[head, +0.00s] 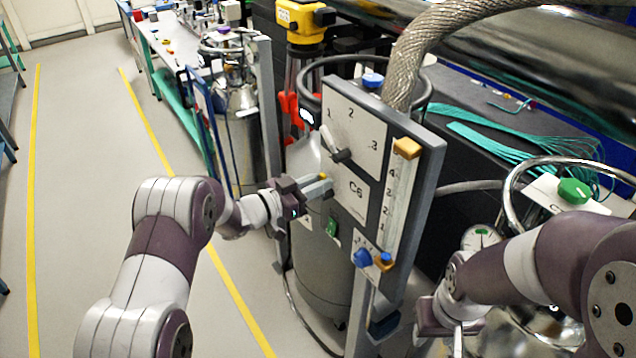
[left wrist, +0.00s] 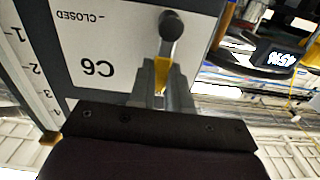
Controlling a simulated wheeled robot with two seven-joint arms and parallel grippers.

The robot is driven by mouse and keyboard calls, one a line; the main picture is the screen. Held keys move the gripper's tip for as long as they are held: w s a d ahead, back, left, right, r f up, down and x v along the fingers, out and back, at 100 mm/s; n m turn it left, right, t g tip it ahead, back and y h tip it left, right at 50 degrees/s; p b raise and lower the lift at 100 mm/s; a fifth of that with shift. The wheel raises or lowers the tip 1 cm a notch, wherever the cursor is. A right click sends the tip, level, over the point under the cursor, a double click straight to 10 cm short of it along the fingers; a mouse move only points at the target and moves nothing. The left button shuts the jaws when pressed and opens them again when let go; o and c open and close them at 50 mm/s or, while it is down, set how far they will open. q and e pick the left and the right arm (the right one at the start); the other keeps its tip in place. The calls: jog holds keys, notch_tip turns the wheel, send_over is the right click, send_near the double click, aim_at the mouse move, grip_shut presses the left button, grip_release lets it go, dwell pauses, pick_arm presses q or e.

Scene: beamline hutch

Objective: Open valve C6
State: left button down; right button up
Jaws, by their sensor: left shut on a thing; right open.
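The C6 valve panel (head: 352,185) is a white plate on a grey upright board, with a dial marked 1, 2, 3 and a dark pivot knob (head: 342,155). In the left wrist view the plate (left wrist: 110,45) appears upside down, with "C6" and "CLOSED" left of the round dark pivot (left wrist: 171,25). My left gripper (head: 320,186) is at the panel's left edge. Its fingers (left wrist: 161,82) are shut on a yellow-tipped handle (left wrist: 162,70) at the pivot. My right gripper (head: 441,342) is open and empty at the lower right, clear of the panel.
An orange slider (head: 406,148) sits on the panel's scale, with a blue knob (head: 362,257) below. A metal tank (head: 318,255) stands behind the panel. A braided hose (head: 415,50) rises above it. A green-knobbed vessel (head: 574,191) is at right. Floor at left is clear.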

pick_arm(q)
jog(key=shift+f, duration=0.15)
jog(key=c, duration=1.1)
grip_release()
jog(key=shift+o, duration=0.2)
jog(key=b+v, duration=0.2)
jog(key=v, duration=1)
jog(key=shift+s+a+b, duration=0.2)
jog(key=shift+a+b, duration=0.1)
jog(key=shift+a, duration=0.05)
